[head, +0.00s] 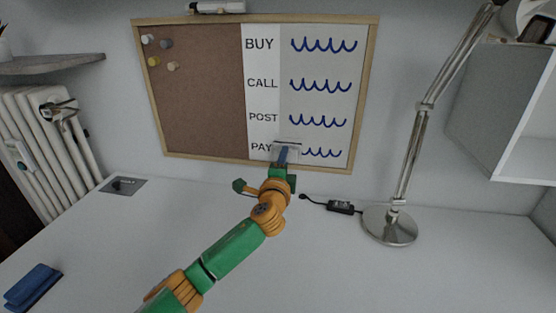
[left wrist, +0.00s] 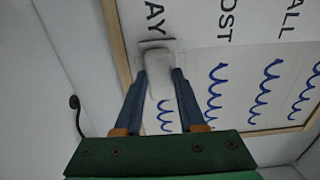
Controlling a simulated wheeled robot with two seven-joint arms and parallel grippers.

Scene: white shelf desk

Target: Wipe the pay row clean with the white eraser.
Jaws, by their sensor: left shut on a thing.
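The board's pay row has the printed word PAY (head: 261,147) and a blue wavy line (head: 322,153) to its right; part of that line also shows between my fingers in the left wrist view (left wrist: 164,117). My left gripper (head: 283,156) is shut on the white eraser (left wrist: 157,88) and holds it at the board, at the left end of the pay line. The eraser (head: 288,145) covers that part of the row. Whether it touches the surface I cannot tell. My right gripper is not in view.
The framed board (head: 202,95) has cork with pins on its left. The buy, call and post rows carry full blue wavy lines. A metal lamp (head: 390,225) stands right of my arm, with a black cable adapter (head: 341,207).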

